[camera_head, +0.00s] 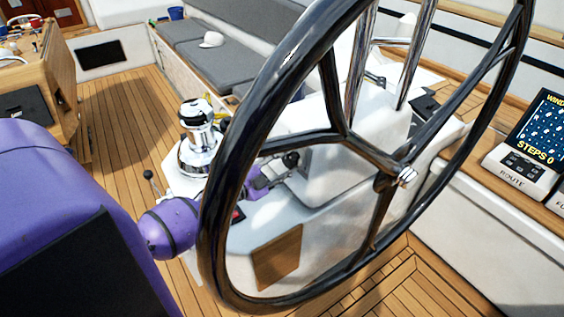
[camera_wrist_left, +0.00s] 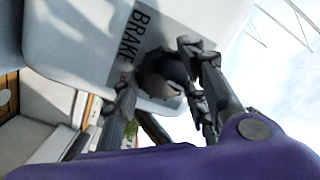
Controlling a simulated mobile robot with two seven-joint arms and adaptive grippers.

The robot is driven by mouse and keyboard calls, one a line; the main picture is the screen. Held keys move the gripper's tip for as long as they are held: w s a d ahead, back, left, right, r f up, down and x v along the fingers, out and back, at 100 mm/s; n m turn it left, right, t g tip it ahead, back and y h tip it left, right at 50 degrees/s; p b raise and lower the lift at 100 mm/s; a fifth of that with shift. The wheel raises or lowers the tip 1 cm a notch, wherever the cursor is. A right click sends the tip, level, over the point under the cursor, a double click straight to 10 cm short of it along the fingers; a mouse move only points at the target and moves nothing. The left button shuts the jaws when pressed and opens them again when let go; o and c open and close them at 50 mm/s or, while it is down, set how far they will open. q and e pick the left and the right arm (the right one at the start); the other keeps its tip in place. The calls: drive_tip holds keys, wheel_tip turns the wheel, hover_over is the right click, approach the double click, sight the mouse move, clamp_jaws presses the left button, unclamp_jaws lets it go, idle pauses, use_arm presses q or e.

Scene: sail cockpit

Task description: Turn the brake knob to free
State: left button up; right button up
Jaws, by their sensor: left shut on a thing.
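The brake knob (camera_wrist_left: 163,75) is a dark round knob on a grey plate lettered BRAKE (camera_wrist_left: 140,30), fixed to a white surface in the left wrist view. My left gripper (camera_wrist_left: 158,82) has its dark fingers on either side of the knob and is shut on it. The fingers hide parts of the knob and some of the plate's lettering, so I cannot read its setting. In the head view, my purple left arm reaches behind the wheel rim, and the left gripper (camera_head: 278,172) is at the white console. My right gripper is not in view.
The large black steering wheel (camera_head: 222,170) stands in front of the console (camera_head: 340,195), close to my left arm. A chrome winch (camera_head: 198,135) and a small lever (camera_head: 150,178) are to the left. Display units (camera_head: 525,165) sit at the right. The wooden deck (camera_head: 120,115) is open at the left.

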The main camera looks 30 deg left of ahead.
use_arm(q)
drive_tip(key=shift+s+d+f+n, duration=0.1)
drive_tip(key=shift+f+n, duration=0.05)
drive_tip(key=shift+n, duration=0.55)
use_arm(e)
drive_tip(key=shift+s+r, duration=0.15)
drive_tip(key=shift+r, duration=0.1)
use_arm(q)
drive_tip(key=shift+f, duration=0.15)
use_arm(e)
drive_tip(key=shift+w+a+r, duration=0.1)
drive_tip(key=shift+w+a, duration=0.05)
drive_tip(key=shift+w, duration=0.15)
use_arm(q)
drive_tip(key=o, duration=0.9)
drive_tip(key=shift+o, duration=0.8)
drive_tip(key=shift+r, duration=0.2)
drive_tip(key=shift+s, duration=0.1)
drive_tip(key=v, duration=1.1)
drive_tip(key=shift+s+r, duration=0.15)
drive_tip(key=shift+s, duration=0.25)
